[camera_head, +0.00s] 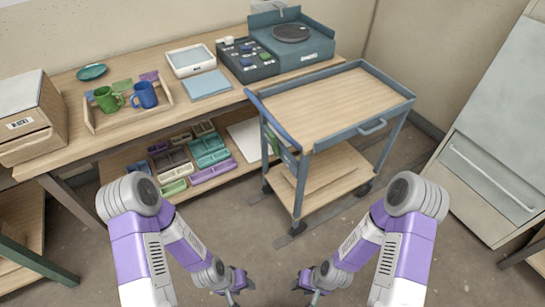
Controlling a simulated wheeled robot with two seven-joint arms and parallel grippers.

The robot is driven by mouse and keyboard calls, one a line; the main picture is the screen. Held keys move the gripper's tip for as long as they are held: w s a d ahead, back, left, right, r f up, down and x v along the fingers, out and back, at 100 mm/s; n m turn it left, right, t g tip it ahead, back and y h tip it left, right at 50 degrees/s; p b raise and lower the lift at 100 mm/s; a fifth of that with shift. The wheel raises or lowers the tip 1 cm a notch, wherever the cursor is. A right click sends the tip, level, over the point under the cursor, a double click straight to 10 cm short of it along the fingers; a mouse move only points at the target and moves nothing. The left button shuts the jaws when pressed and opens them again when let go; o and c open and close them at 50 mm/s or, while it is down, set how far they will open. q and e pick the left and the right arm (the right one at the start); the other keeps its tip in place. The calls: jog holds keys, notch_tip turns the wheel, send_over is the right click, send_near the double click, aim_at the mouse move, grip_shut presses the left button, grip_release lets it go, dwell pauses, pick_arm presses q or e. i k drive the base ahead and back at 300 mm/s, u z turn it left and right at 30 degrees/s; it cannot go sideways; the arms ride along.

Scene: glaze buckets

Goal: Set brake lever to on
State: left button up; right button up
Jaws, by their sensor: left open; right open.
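A blue-grey cart (356,66) with a wooden top stands right of the workbench. A blue handle bar (272,120) runs along its left end. Below that bar, on the cart's left side, is a small green part (272,141) that may be the brake lever; it is too small to tell its setting. My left gripper (240,291) and my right gripper (305,292) are low at the bottom of the view, both open and empty. Both are well in front of the cart and touch nothing.
The workbench (120,132) holds a tray with a green mug (108,99) and a blue mug (145,95), a scale (191,60) and a dark control box (247,60). Coloured bins (209,151) sit beneath. A grey cabinet (490,150) stands right. Floor before the cart is clear.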

aim_at(275, 149)
jog(key=k, duration=0.6)
jog(key=u, duration=0.25)
jog(key=i, duration=1.4)
jog(key=z, duration=1)
